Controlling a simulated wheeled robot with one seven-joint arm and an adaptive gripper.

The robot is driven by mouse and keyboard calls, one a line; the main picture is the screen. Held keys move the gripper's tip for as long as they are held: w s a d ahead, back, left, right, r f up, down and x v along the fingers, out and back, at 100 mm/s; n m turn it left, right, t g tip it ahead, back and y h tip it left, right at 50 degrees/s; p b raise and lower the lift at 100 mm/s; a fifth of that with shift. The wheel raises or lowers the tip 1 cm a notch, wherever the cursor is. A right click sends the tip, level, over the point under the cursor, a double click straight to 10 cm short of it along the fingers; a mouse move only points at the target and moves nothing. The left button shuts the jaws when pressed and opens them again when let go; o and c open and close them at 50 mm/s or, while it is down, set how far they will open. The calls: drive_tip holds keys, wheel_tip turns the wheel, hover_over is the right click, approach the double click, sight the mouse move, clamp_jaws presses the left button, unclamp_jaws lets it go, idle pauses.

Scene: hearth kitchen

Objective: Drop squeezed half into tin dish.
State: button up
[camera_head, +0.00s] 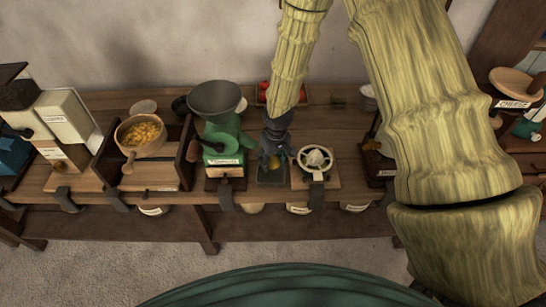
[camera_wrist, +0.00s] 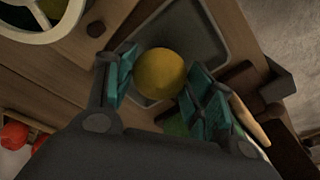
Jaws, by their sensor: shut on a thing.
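In the wrist view, my gripper (camera_wrist: 155,92) is shut on a round yellow squeezed half (camera_wrist: 161,74), held between its two teal-padded fingers. The grey rectangular tin dish (camera_wrist: 205,40) lies below and behind the half in that view. In the head view, my gripper (camera_head: 275,145) points down over the tin dish (camera_head: 272,178), with a bit of yellow showing between it and the dish. How high the half is above the dish floor is hard to tell.
A white juicer (camera_head: 316,160) on a wooden board stands just right of the dish. A green grinder (camera_head: 222,140) stands just left. A bowl of yellow pieces (camera_head: 141,133) is farther left. Red fruit (camera_head: 265,90) sits behind my gripper. Dark clips line the table's front edge.

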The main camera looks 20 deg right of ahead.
drive_tip(key=shift+f, duration=0.3)
drive_tip(key=o, duration=1.3)
drive_tip(key=shift+r+p, duration=3.05)
drive_tip(key=shift+r, duration=1.5)
